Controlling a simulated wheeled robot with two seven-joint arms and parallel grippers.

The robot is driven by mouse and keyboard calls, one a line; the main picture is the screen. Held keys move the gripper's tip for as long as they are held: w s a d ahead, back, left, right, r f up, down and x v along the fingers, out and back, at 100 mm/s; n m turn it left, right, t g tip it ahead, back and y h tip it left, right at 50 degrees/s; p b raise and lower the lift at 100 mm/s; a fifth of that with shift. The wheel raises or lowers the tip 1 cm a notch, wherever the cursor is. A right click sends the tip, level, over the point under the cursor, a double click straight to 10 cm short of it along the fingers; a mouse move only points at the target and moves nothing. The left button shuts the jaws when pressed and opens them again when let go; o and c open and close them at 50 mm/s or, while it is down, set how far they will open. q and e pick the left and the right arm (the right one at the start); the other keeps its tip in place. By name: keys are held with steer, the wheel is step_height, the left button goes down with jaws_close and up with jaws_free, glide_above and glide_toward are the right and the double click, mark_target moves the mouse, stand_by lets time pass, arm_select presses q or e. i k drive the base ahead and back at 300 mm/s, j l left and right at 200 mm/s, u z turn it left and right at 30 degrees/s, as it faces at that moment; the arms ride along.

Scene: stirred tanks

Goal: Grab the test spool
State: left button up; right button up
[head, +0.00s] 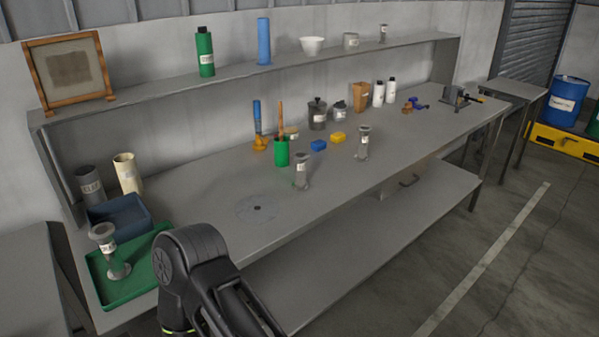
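Three grey flanged spools with white labels are in the head view. One spool (115,262) stands in the green tray (101,283) at the bench's near left end. A second spool (302,172) stands upright near the middle of the bench top (335,188). A third spool (364,143) stands upright farther right. The labels are too small to read, so I cannot tell which is the test spool. A black arm link of mine rises at the bottom, in front of the tray's right side. Neither gripper shows.
A blue bin (119,216) sits just behind the green tray. A green cup (282,153) stands behind the middle spool, with blue (318,146) and yellow (338,138) blocks nearby. A vise (455,97) is at the far right. The bench front around a dark-centred disc (257,208) is clear.

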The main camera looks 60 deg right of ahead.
mark_target(301, 157)
steer(key=z, duration=2.55)
steer(key=j, duration=0.45)
steer(key=i+j, duration=0.15)
steer(key=j, duration=0.8)
steer(key=i, duration=0.1)
